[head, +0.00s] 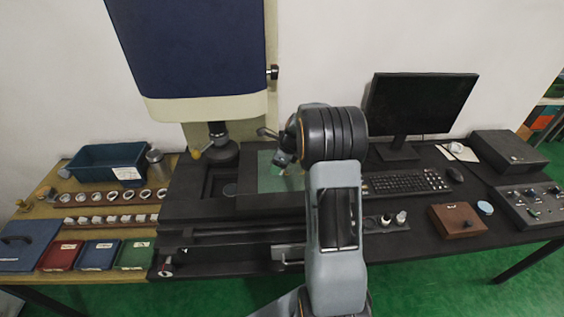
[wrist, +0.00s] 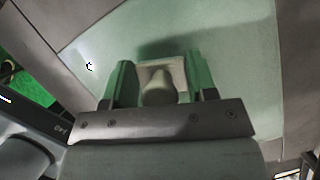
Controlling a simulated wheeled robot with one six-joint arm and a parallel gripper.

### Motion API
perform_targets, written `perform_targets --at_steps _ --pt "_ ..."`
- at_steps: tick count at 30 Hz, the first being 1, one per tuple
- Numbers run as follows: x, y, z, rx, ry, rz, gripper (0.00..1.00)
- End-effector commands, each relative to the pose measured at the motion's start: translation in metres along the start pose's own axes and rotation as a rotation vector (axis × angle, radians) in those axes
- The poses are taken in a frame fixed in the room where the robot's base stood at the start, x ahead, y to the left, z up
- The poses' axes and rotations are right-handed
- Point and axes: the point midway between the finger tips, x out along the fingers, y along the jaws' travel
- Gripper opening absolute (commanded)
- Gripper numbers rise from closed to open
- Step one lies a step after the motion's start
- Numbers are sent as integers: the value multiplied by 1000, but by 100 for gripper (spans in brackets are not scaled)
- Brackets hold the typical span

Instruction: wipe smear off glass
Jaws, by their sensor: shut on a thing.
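The pale green glass plate (head: 268,182) lies on the dark stage of the machine in the head view. It fills much of the wrist view (wrist: 235,60). My gripper (wrist: 161,82) is shut on a small beige wiping pad (wrist: 174,68) with a rounded grip, held between the two green fingers over the glass. I cannot tell whether the pad touches the glass. I cannot make out a clear smear. In the head view my gripper (head: 284,160) is partly hidden by my arm.
The machine's blue and cream head (head: 195,50) and its lens column (head: 220,145) stand behind and left of the glass. A monitor (head: 418,105) and keyboard (head: 405,183) are to the right. Rings (head: 112,195) and a blue bin (head: 108,165) stand on the left bench.

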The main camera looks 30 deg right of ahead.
Motion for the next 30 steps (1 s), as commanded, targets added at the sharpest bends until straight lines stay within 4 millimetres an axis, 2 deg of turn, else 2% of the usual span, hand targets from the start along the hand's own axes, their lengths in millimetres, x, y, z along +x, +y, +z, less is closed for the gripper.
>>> perform_targets --at_steps 5,7,24,30 --pt "-6 3 0 8 1 2 27" --pt "-26 2 6 9 0 -5 27" --pt "-72 2 26 9 1 -3 27" --pt "-77 3 29 8 1 -1 27"
